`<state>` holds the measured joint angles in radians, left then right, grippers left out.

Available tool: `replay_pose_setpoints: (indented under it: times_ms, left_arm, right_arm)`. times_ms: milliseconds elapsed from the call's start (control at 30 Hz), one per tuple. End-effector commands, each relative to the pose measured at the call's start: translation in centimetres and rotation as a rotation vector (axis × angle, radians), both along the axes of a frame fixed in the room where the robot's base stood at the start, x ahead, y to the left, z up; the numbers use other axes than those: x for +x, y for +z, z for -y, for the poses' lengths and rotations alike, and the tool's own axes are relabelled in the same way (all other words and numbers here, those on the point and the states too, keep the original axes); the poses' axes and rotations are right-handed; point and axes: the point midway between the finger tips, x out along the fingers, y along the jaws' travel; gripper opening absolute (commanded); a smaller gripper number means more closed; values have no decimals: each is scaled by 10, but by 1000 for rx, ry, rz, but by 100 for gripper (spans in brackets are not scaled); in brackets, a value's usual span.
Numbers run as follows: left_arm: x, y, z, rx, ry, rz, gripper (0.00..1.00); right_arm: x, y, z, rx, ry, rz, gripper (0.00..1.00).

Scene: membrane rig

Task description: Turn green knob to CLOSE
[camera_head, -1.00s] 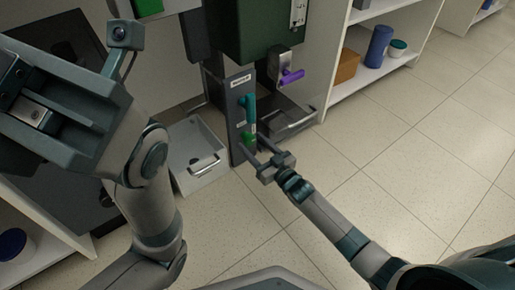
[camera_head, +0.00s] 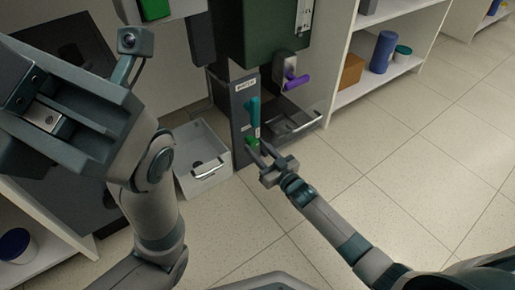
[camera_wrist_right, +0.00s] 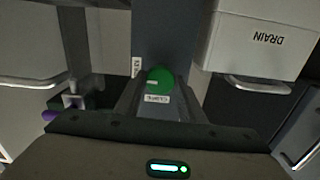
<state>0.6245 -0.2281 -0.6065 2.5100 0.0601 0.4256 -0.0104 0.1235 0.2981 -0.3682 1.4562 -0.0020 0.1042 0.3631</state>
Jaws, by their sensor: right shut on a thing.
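The green knob (camera_head: 253,142) sits low on the front of the narrow grey panel (camera_head: 240,118). It shows as a round green knob in the right wrist view (camera_wrist_right: 160,80), with a white label just below it whose text is upside down or unclear. My right gripper (camera_head: 258,150) is at the knob, its two fingers on either side and shut on it. The fingers also show in the wrist view (camera_wrist_right: 158,98). My left arm is at the left of the head view, away from the panel; its fingers are not clearly seen.
A teal handle (camera_head: 252,108) is above the knob. A purple-handled valve (camera_head: 295,82) hangs to the right. A white bin (camera_head: 207,168) stands left of the panel; the wrist view shows a bin marked DRAIN (camera_wrist_right: 262,38). Open floor lies to the right.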

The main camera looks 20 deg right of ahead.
Motion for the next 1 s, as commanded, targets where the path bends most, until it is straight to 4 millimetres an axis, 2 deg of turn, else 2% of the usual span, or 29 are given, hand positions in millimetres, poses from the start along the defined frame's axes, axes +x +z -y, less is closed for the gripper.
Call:
replay_pose_setpoints:
  times_ms: [467,800,1000]
  left_arm:
    - [0,3,-1,-5,-1,1,0]
    - [0,12,-1,-4,-1,-1,0]
    - [0,11,-1,-4,-1,-2,0]
  right_arm:
    - [0,0,0,-19,0,7,16]
    - [0,0,0,-262,0,94,16]
    - [-1,-1,0,-291,0,105,16]
